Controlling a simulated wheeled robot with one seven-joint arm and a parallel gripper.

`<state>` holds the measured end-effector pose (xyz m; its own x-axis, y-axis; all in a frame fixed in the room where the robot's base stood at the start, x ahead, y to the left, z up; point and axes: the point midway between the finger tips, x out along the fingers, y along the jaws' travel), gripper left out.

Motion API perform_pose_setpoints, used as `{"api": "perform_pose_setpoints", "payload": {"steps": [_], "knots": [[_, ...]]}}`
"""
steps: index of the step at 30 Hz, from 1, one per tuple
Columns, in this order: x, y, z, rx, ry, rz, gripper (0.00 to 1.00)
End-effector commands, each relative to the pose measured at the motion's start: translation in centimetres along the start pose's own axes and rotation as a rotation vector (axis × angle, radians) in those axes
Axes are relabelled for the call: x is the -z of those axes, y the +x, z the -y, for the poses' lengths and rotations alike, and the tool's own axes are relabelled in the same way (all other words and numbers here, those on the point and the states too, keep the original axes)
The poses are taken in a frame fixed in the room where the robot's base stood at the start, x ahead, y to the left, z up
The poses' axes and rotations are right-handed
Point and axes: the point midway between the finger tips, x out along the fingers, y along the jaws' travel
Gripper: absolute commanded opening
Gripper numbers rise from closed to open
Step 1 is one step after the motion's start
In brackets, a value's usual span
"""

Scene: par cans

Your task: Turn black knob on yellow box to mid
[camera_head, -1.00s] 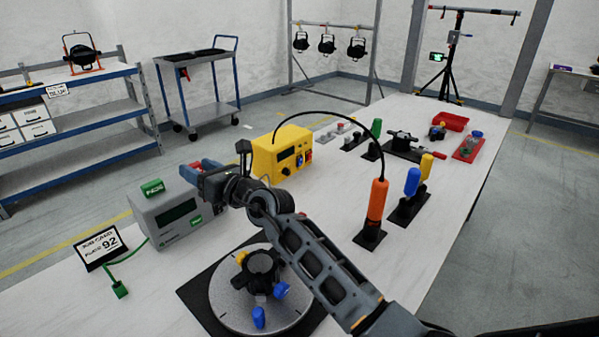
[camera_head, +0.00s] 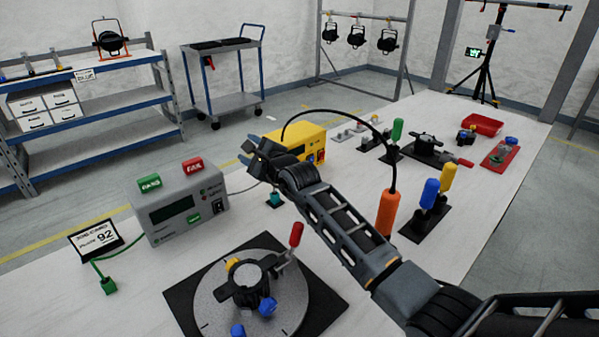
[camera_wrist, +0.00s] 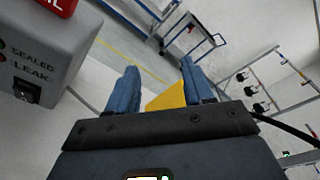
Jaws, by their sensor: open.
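The yellow box (camera_head: 313,137) stands on the white table, partly behind my arm in the head view. A red and a blue part show at its right front edge; I cannot make out the black knob, which my gripper and arm probably cover. My gripper (camera_head: 253,152) is open, in front of the box's left end in this view. In the wrist view, a yellow patch of the box (camera_wrist: 167,98) shows between the two blue fingers of my gripper (camera_wrist: 158,66). Nothing is held.
A grey tester (camera_head: 178,208) with green and red blocks on top stands left of my gripper. A round turntable (camera_head: 215,290) with a black clamp lies in front. An orange handle (camera_head: 387,214) with a looping black cable stands right of my arm.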

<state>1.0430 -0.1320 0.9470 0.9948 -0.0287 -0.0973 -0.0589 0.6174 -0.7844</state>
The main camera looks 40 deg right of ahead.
Motion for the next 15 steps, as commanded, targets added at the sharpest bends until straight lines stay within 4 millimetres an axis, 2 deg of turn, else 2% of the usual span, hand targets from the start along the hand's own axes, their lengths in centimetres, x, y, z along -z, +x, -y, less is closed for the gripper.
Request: {"api": "perform_pose_setpoints", "payload": {"steps": [8, 15], "knots": [[7.0, -3.6, 0.4, 0.014, 0.109, -0.14, 0.51], [14.6, -8.8, -0.4, 0.026, 0.209, -0.292, 0.51]]}}
